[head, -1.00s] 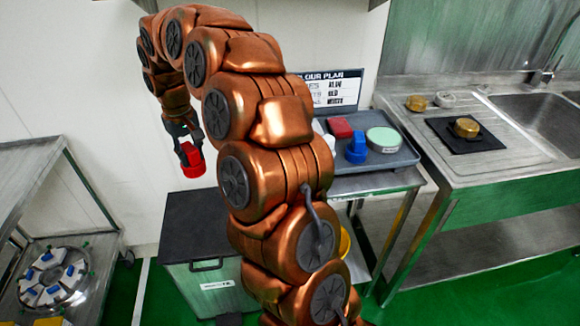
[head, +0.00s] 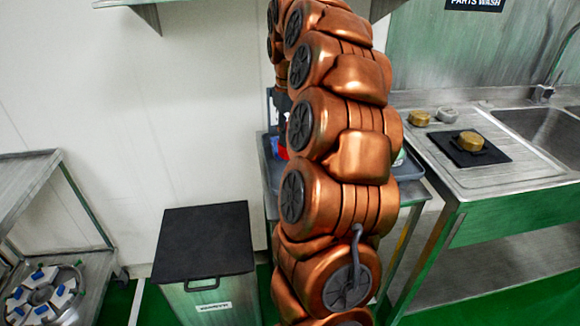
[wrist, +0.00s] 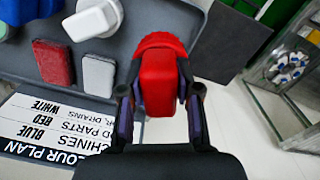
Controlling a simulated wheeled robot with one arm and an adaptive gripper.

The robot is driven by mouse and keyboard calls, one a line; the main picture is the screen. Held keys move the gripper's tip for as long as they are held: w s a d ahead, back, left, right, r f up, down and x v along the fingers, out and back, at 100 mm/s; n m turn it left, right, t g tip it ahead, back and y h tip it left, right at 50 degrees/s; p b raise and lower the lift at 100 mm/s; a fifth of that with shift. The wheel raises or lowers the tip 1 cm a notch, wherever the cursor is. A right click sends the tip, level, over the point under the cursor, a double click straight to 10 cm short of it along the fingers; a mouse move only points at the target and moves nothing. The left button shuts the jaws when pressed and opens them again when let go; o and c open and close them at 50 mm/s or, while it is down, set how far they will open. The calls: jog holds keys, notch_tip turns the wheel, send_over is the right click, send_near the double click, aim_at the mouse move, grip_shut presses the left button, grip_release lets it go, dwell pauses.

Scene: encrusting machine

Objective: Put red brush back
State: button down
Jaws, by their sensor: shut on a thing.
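The red brush (wrist: 160,75) is in my gripper (wrist: 160,95), between its two dark fingers in the wrist view. My gripper is shut on it. In the wrist view they are over or beside the edge of the grey tray (wrist: 118,20), and I cannot tell the height. In the head view my arm hides most of the tray (head: 268,180) and gripper, and only a sliver of red (head: 282,152) shows. On the tray lie a red pad (wrist: 53,62), a white pad (wrist: 98,75), a white brush (wrist: 92,18) and part of a blue brush (wrist: 35,10).
A colour plan sign (wrist: 45,125) stands by the tray. A black-lidded bin (head: 205,240) is left of the tray's table. A steel sink counter (head: 480,180) with brass parts is at the right. A steel rack (head: 30,185) is at the far left.

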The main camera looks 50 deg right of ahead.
jog(key=shift+f+p, duration=0.55)
jog(key=shift+f, duration=3.65)
jog(key=shift+f, duration=0.1)
jog(key=shift+f, duration=0.1)
jog(key=c, duration=0.8)
grip_release()
notch_tip(320, 180, up, 12)
jog(key=shift+w+a+r+b, duration=0.1)
jog(key=shift+r+b, duration=0.05)
jog(key=shift+b, duration=0.5)
jog(key=shift+a, duration=0.15)
